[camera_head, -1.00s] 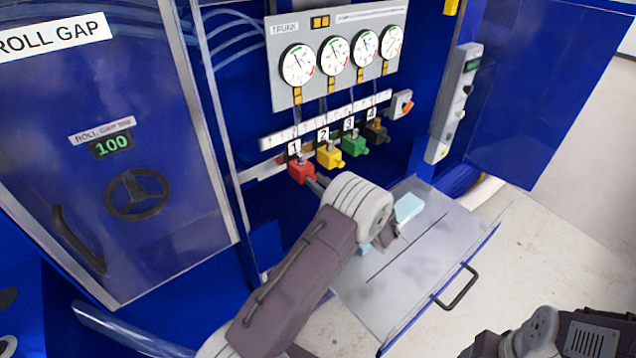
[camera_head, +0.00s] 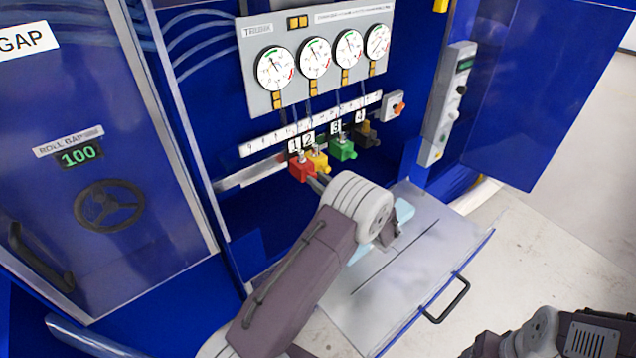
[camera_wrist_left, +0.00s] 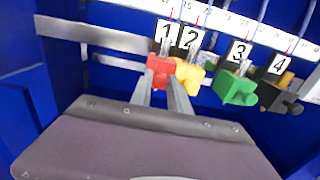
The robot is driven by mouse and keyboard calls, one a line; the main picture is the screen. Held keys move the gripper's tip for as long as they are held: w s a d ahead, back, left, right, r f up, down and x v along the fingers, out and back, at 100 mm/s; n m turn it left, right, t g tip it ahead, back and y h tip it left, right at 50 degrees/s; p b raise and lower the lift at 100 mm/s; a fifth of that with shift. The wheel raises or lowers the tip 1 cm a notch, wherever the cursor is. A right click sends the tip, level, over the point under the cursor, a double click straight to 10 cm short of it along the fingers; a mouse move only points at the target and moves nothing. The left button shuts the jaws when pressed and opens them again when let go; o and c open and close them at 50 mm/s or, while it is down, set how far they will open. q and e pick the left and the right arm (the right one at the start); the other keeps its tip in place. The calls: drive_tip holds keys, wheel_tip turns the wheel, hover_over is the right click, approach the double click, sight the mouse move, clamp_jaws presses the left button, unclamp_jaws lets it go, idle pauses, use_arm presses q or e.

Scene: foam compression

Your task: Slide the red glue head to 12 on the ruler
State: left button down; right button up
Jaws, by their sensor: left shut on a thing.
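The red glue head (camera_head: 302,169), labelled 1, hangs on the rail below the white ruler (camera_head: 262,145). In the left wrist view the red head (camera_wrist_left: 160,71) sits between the fingertips of my left gripper (camera_wrist_left: 160,84), which is shut on it. The yellow head (camera_head: 318,161), labelled 2, is right beside the red one, and in the left wrist view they appear to touch. The green head (camera_head: 343,149), labelled 3, and the dark head (camera_head: 367,135), labelled 4, are farther right. The ruler's digits are too small to read surely.
A gauge panel (camera_head: 250,52) is above the ruler. The bare rail (camera_head: 240,178) extends left of the red head. A grey tray with a handle (camera_head: 448,300) is below, with light blue pieces (camera_head: 404,210) on it. My right arm shows at the bottom right.

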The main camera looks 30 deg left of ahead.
use_arm(q)
drive_tip(key=c, duration=1.3)
unclamp_jaws()
drive_tip(key=shift+s+a+r, duration=0.1)
drive_tip(key=shift+s+a, duration=0.1)
drive_tip(key=shift+s, duration=0.35)
drive_tip(key=shift+s+a+r, duration=0.1)
drive_tip(key=shift+s+a, duration=0.1)
drive_tip(key=shift+s, duration=0.35)
drive_tip(key=shift+o, duration=0.2)
drive_tip(key=w+b+v, duration=0.1)
drive_tip(key=b+v, duration=0.1)
drive_tip(key=v, duration=0.7)
drive_tip(key=shift+d, duration=0.25)
use_arm(e)
drive_tip(key=shift+s+a+f, duration=0.3)
drive_tip(key=shift+s+f, duration=0.3)
drive_tip(key=shift+f, duration=0.3)
use_arm(q)
drive_tip(key=shift+s, duration=0.1)
